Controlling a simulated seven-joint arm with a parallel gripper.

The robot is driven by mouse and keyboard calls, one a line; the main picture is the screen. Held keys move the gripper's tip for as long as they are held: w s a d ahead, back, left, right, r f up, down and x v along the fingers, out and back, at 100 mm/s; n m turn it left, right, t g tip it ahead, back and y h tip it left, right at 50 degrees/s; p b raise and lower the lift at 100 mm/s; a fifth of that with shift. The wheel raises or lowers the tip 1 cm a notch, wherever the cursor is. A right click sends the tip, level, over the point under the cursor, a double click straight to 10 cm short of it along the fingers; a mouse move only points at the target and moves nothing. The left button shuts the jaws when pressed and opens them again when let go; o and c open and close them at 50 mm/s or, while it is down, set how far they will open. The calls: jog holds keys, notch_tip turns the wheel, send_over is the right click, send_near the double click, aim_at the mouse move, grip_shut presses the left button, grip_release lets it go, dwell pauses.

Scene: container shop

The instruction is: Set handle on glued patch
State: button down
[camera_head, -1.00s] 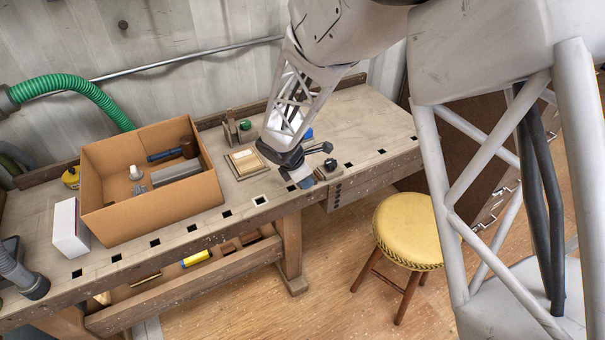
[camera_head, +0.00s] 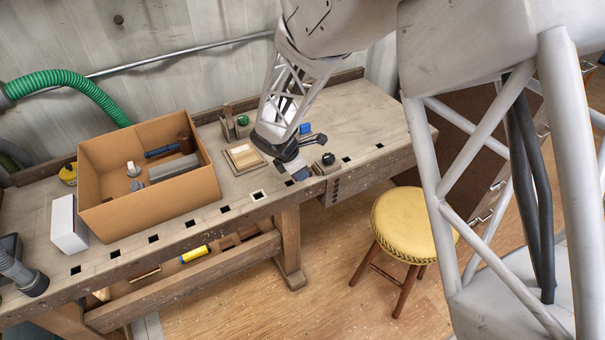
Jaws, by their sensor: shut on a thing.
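A small square wooden panel (camera_head: 233,165) lies on the bench left of my gripper, with a paler patch (camera_head: 243,153) on its top. From here I cannot tell glue on the patch. My gripper (camera_head: 301,174) points down near the bench's front edge, to the right of the panel and apart from it. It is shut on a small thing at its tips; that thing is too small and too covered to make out. I cannot pick out the handle for certain.
A cardboard box (camera_head: 150,200) with tools stands on the bench's left half. A black knob (camera_head: 327,159) sits just right of my gripper. A green round thing (camera_head: 243,120) and a blue thing (camera_head: 305,129) are behind. The bench's right end is clear. A yellow stool (camera_head: 409,222) stands in front.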

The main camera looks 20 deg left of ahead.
jog(key=w+a+r, duration=0.2)
jog(key=w+a, duration=0.4)
jog(key=a, duration=0.7)
notch_tip(320, 180, up, 2)
jog(key=r+n, duration=0.1)
send_over(241, 149)
jog(key=s+a, duration=0.1)
jog(key=shift+f, duration=0.25)
jog(key=shift+f, duration=0.15)
jog(key=shift+f, duration=3.3)
jog(key=shift+f, duration=0.55)
jog(key=c, duration=0.9)
grip_release()
jog(key=shift+r, duration=0.1)
notch_tip(241, 149, up, 7)
